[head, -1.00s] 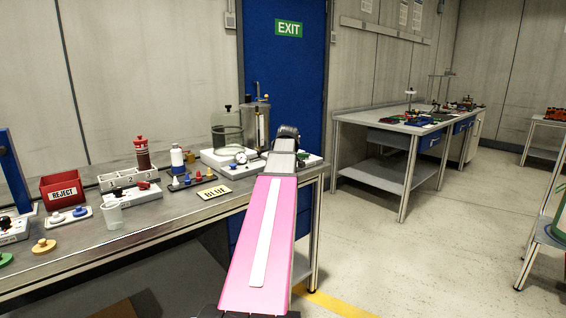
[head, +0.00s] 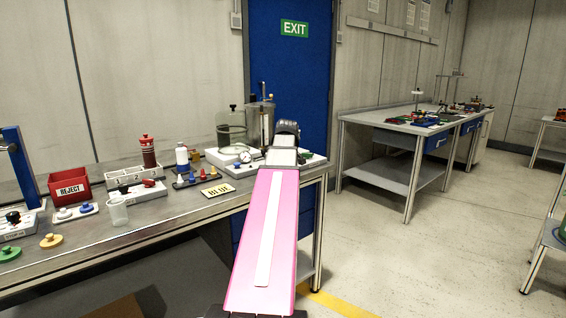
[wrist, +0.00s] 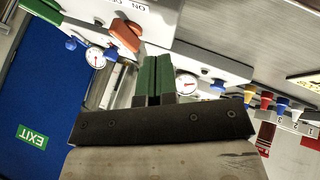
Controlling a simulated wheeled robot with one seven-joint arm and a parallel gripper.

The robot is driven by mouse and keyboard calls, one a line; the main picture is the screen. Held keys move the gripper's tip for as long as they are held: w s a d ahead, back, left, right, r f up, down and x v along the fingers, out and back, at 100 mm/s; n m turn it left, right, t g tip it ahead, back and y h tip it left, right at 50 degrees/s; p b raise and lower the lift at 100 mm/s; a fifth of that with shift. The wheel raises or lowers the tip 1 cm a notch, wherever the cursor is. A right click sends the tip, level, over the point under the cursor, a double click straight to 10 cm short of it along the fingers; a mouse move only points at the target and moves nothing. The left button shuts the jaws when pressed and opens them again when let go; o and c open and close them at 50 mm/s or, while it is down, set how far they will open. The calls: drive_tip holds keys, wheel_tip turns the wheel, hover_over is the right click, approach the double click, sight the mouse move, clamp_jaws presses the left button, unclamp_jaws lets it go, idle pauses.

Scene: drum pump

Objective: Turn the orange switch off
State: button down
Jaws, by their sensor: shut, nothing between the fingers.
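The orange switch (wrist: 125,35) sits on a white panel with an ON label (wrist: 138,6) in the wrist view. My gripper (wrist: 152,62) has green fingers that are pressed together with nothing between them. The fingertips show just to the right of and below the orange switch in the picture; I cannot tell whether they touch it. In the head view, my arm hides the gripper and the switch. The pump apparatus (head: 232,130), with a glass vessel and a gauge, stands at the far right end of the bench.
Gauges (wrist: 96,57) and small blue knobs lie close around the fingers. The bench (head: 150,218) also holds a red REJECT bin (head: 68,187), a clear cup (head: 117,212) and a yellow sign (head: 215,190). A blue door (head: 290,75) is behind.

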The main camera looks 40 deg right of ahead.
drive_tip(key=v, duration=0.6)
drive_tip(key=shift+s, duration=0.1)
idle(0.5)
